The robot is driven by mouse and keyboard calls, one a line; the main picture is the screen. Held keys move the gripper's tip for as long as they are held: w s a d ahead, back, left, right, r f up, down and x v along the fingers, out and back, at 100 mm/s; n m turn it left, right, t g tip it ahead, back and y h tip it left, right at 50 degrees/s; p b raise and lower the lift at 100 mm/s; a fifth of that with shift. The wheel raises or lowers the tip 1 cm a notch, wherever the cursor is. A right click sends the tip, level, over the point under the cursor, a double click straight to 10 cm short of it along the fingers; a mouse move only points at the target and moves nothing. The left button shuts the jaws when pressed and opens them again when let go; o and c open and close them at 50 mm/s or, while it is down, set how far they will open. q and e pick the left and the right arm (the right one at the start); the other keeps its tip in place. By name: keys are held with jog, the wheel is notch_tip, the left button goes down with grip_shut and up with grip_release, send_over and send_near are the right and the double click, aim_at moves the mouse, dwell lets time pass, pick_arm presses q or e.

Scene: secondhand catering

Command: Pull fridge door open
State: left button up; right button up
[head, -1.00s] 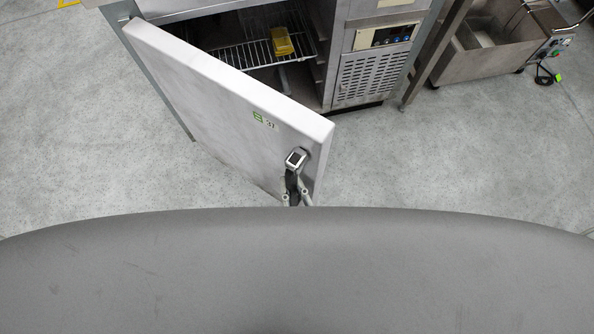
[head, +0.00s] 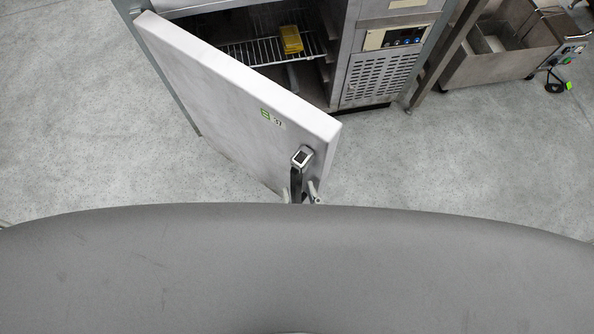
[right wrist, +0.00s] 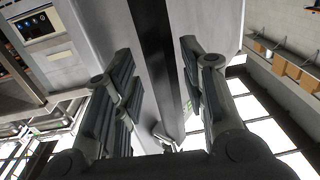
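The white fridge door (head: 228,100) stands wide open, swung out towards me, with a green-marked label near its free edge. Its dark handle with a metal end cap (head: 301,160) is on the outer face near that edge. My right gripper (head: 303,194) is at the lower part of the handle, its fingers spread on either side of it. In the right wrist view the fingers are apart, with the dark handle bar (right wrist: 158,50) running between them; gaps show, so it is open. My grey body hides the rest of the right arm. My left gripper is not in view.
The open fridge compartment shows a wire rack (head: 262,50) with a yellow item (head: 291,40) on it. A control panel (head: 401,38) and vent grille (head: 379,77) are beside it. A steel fryer-like basin (head: 500,52) stands at right. Floor left and right of the door is clear.

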jog(key=v, duration=0.4)
jog(key=shift+s+d, duration=0.1)
jog(key=shift+s, duration=0.3)
